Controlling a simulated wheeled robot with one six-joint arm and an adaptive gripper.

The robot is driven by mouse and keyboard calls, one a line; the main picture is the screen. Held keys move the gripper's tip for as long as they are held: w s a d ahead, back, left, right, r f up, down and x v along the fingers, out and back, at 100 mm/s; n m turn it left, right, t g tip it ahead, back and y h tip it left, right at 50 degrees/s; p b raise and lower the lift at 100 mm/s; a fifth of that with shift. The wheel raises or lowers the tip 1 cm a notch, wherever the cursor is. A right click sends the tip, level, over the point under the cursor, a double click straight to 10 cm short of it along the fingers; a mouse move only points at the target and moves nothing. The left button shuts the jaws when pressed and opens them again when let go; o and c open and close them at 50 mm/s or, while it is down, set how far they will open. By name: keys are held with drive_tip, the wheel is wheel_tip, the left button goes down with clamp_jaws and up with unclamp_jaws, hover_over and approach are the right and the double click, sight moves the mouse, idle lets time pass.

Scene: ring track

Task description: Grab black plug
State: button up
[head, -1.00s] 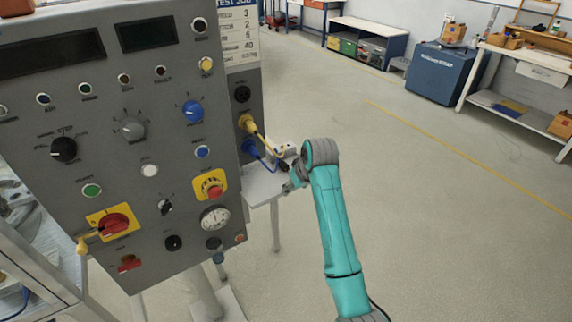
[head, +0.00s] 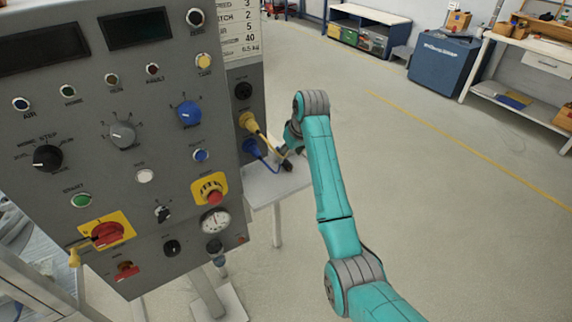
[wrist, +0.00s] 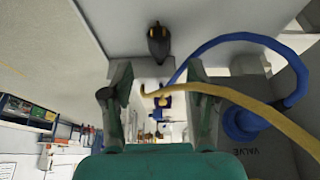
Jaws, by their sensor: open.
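The black plug (head: 287,166) lies on the small light shelf (head: 262,188) beside the control panel. In the wrist view the plug (wrist: 158,43) shows its metal prongs and sits beyond my fingertips, near the middle. My gripper (wrist: 156,90) is open and empty, with a finger on each side and a gap between it and the plug. In the head view my gripper is mostly hidden behind my wrist, close to the plug.
The control panel (head: 95,175) stands at left. A yellow plug (head: 248,122) and a blue plug (head: 251,146) sit in its side sockets. Their cables (wrist: 230,95) run close to my fingers. Open floor lies to the right.

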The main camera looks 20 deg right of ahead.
sight(287, 161)
drive_tip(key=shift+x, duration=2.8)
clamp_jaws()
